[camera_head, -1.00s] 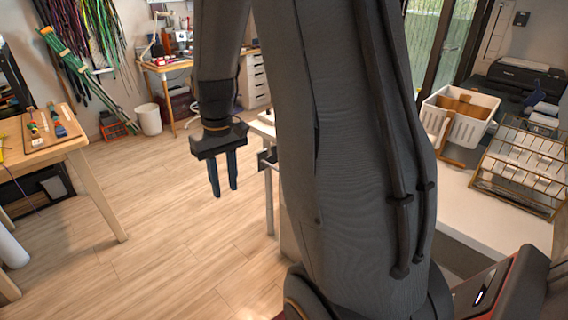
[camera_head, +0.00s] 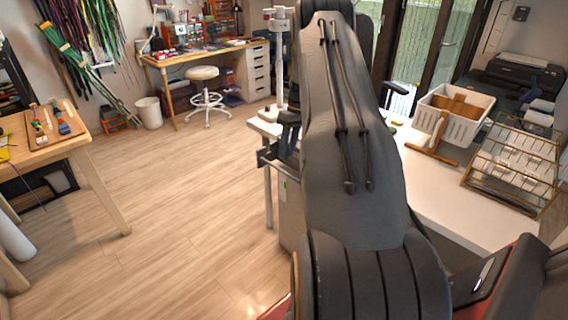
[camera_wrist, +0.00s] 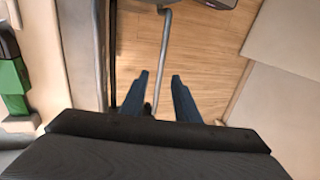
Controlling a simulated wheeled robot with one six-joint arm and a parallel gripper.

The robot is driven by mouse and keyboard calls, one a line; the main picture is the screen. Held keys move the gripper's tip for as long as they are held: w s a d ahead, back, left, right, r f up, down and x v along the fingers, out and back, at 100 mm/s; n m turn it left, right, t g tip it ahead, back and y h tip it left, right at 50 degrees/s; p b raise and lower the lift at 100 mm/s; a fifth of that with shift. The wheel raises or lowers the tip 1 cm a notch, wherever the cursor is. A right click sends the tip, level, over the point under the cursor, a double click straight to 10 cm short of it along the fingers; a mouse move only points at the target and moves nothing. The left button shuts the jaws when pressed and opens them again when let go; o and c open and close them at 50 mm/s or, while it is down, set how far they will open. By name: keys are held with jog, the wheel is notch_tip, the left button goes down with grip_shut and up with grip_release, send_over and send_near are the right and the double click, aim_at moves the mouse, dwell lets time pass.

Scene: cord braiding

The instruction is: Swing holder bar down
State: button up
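My gripper (camera_wrist: 160,88) is open in the wrist view, with its two blue fingers apart and nothing visibly held between them. A thin grey rod (camera_wrist: 162,55), bent at its far end, shows just beyond the gap between the fingertips; it may be the holder bar. A wider grey bar and a dark bar (camera_wrist: 112,50) run alongside to the left. In the head view a white upright post (camera_head: 281,62) stands at the white table's (camera_head: 470,215) left end. A grey rod (camera_head: 269,200) hangs by that table edge.
A white basket (camera_head: 452,112) and a wire rack (camera_head: 515,165) stand on the white table to the right. A wooden table (camera_head: 85,143) is at the left. The wooden floor between the tables is clear.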

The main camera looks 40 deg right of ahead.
jog(key=p+x, duration=0.1)
jog(key=x, duration=0.5)
jog(key=shift+f+p, duration=0.15)
jog(key=shift+p, duration=0.25)
jog(key=shift+a, duration=0.1)
grip_shut()
